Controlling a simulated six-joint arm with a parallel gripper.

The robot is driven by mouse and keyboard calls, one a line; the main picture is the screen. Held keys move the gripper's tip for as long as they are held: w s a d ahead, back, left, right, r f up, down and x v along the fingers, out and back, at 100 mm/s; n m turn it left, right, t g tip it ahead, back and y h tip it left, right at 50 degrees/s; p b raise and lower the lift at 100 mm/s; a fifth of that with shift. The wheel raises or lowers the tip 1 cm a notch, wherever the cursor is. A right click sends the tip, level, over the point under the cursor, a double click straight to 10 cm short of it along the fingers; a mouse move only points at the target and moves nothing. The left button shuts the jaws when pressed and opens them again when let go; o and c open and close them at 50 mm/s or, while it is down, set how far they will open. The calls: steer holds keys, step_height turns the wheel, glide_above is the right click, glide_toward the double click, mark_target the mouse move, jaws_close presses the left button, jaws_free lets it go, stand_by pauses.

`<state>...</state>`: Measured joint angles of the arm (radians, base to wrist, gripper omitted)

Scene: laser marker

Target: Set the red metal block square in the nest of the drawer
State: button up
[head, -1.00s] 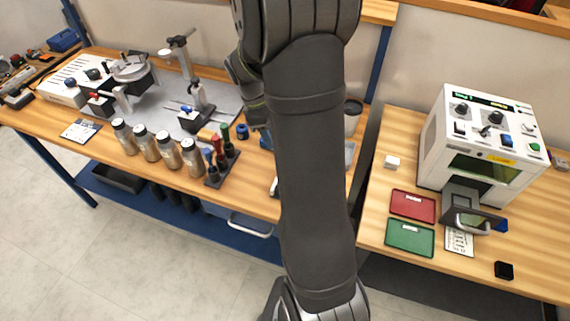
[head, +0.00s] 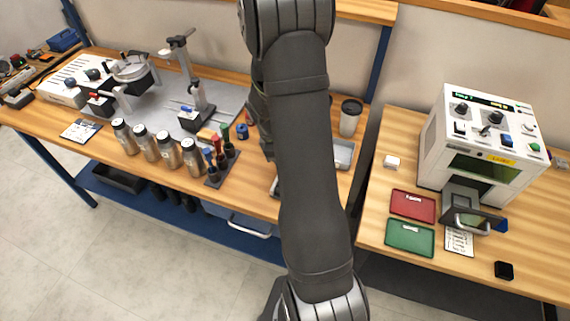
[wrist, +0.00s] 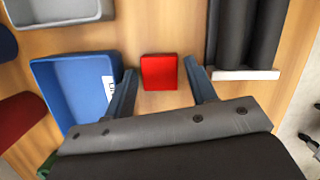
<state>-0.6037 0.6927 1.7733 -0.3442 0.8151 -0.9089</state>
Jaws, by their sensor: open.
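In the wrist view the red metal block (wrist: 159,72) lies on the wooden bench top. My gripper (wrist: 160,68) is open, with one finger on each side of the block and a gap visible at both sides. I cannot tell how high the fingers are above the bench. In the head view my arm hides the gripper and the block. The drawer (head: 470,219) sticks out of the front of the white laser marker (head: 487,140) on the right bench. Its nest is too small to make out.
In the wrist view a blue tray (wrist: 72,90) stands close by the left finger, and dark cylinders (wrist: 245,35) lie beyond the right one. A red tray (head: 412,205) and a green tray (head: 409,237) lie left of the drawer. A lidded cup (head: 350,117) stands behind my arm.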

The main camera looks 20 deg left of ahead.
steer(key=c, duration=0.9)
steer(key=shift+r, duration=0.1)
steer(key=shift+c, duration=0.2)
steer(key=shift+r, duration=0.55)
step_height(320, 180, up, 3)
steer(key=shift+f, duration=0.2)
steer(key=d+r, duration=0.7)
steer(key=d, duration=0.5)
steer(key=w+d+f+m+g+y, duration=0.2)
steer(key=w+d+m, duration=0.7)
steer(key=m, duration=1.1)
steer(key=shift+w+d+f+g+y, duration=0.25)
steer(key=shift+w+g+y, duration=0.25)
steer(key=shift+w+g, duration=0.55)
steer(key=shift+w, duration=0.15)
